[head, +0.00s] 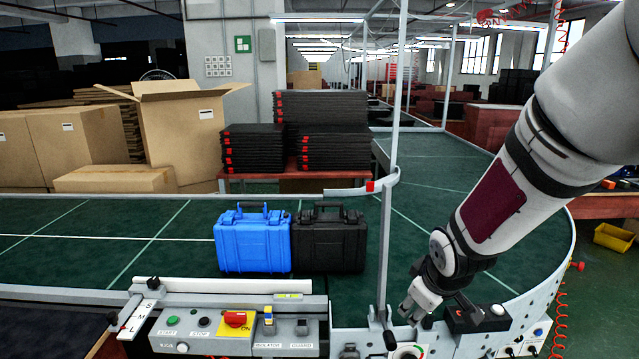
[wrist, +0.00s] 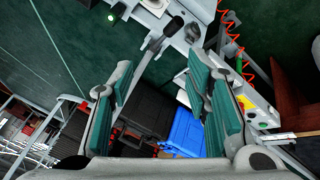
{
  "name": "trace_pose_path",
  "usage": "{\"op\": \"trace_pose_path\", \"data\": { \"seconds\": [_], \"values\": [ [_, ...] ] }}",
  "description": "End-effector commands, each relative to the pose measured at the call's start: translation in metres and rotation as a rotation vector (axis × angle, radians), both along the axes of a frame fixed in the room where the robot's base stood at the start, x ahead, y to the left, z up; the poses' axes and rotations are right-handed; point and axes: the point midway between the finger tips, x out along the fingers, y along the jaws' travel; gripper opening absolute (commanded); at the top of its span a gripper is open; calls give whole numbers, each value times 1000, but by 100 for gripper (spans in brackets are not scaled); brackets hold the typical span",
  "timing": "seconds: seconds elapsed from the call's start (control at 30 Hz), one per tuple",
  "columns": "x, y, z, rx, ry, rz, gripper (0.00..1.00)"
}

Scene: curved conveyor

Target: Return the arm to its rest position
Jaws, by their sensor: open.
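My arm comes in from the upper right of the head view and points down to the left. My gripper (head: 420,300) is low over the front edge of the curved conveyor (head: 150,215), to the right of the two cases. In the wrist view my gripper (wrist: 163,85) is open, its two teal-padded fingers apart. No object is held between them. A blue case (head: 252,240) and a black case (head: 330,240) stand side by side on the green belt. Both cases also show beyond the fingers in the wrist view, the black one (wrist: 150,105) and the blue one (wrist: 186,135).
A control panel (head: 235,325) with buttons and a red switch lies along the front edge. A thin upright post (head: 388,200) stands left of my gripper. Cardboard boxes (head: 80,140) and black stacks (head: 330,130) are behind the belt. A yellow bin (head: 613,237) is at far right.

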Motion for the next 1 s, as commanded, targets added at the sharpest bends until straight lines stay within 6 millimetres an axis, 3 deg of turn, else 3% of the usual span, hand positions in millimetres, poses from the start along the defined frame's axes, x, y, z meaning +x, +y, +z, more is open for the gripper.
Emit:
{"op": "trace_pose_path", "data": {
  "seconds": [0.03,0.2,0.5,0.8,1.0],
  "values": [
    [-10,-1,21,19,-10,-36,44],
    [-51,-3,72,85,-8,-165,44],
    [-142,1,139,212,-2,-369,44],
    [-224,11,166,312,13,-513,44],
    [-242,13,168,332,20,-544,44]
  ]
}}
